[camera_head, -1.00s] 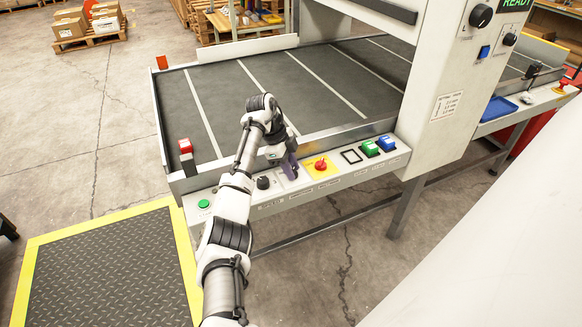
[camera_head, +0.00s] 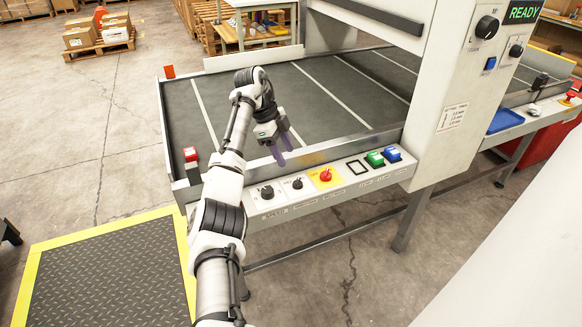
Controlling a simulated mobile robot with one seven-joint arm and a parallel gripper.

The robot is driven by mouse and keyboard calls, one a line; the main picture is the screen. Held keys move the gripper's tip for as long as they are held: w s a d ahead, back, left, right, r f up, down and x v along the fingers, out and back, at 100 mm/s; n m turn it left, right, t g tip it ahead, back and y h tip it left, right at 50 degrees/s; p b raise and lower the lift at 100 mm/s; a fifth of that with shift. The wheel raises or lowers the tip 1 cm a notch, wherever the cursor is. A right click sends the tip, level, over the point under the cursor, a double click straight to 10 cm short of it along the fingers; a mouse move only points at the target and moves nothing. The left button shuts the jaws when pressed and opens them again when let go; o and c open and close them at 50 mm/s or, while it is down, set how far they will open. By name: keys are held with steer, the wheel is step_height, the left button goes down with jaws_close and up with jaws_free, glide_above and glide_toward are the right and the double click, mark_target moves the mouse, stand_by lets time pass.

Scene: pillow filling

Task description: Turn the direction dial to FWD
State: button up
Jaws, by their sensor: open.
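A black dial (camera_head: 267,192) sits on a white plate at the left of the front control panel. A second, smaller black dial (camera_head: 297,184) is just right of it. The labels are too small to read, so I cannot tell which is the direction dial or where either points. My gripper (camera_head: 285,156) is open and empty, its purple fingers above and behind the second dial, apart from it.
A red knob on a yellow plate (camera_head: 326,176), a green button (camera_head: 375,159) and a blue button (camera_head: 392,154) are further right on the panel. A red lamp (camera_head: 190,154) stands at the conveyor's left corner. The tall machine housing (camera_head: 440,100) blocks the right.

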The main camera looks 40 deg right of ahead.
steer(key=v, duration=0.4)
stand_by(0.5)
